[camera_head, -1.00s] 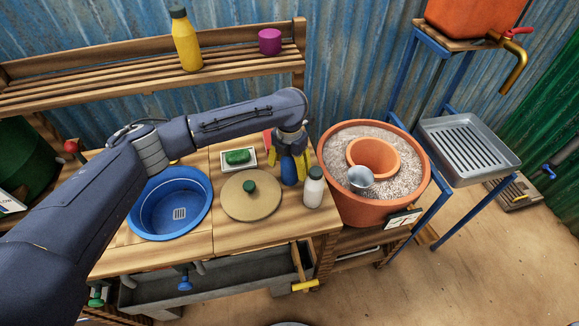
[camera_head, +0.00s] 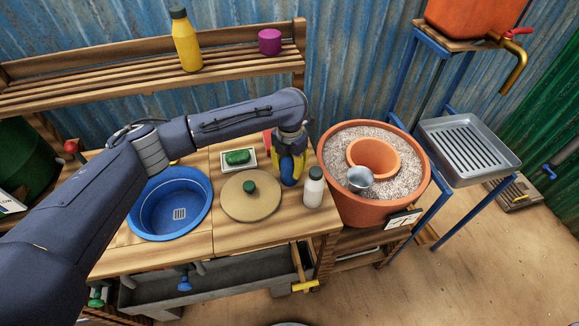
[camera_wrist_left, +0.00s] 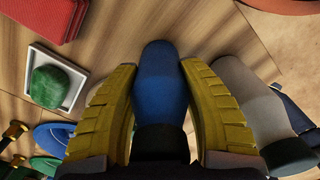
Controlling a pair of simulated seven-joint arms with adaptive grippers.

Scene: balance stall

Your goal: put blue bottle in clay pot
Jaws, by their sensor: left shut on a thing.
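The blue bottle (camera_head: 289,173) stands on the wooden counter just behind the white bottle. My left gripper (camera_head: 291,168) points down with its yellow fingers shut around the blue bottle. In the left wrist view the blue bottle (camera_wrist_left: 162,95) lies between both yellow fingers, its dark cap towards the palm. The clay pot (camera_head: 373,157) is the smaller terracotta pot, sitting in grey gravel inside a larger terracotta tub (camera_head: 347,211), to the right of the gripper. A metal cup-like piece (camera_head: 360,178) is at its front rim. My right gripper does not show.
A white bottle (camera_head: 313,187) with a black cap stands close in front of the blue bottle. A round lid (camera_head: 250,197) with a green knob, a tray with a green sponge (camera_head: 238,157) and a blue basin (camera_head: 170,204) are to the left.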

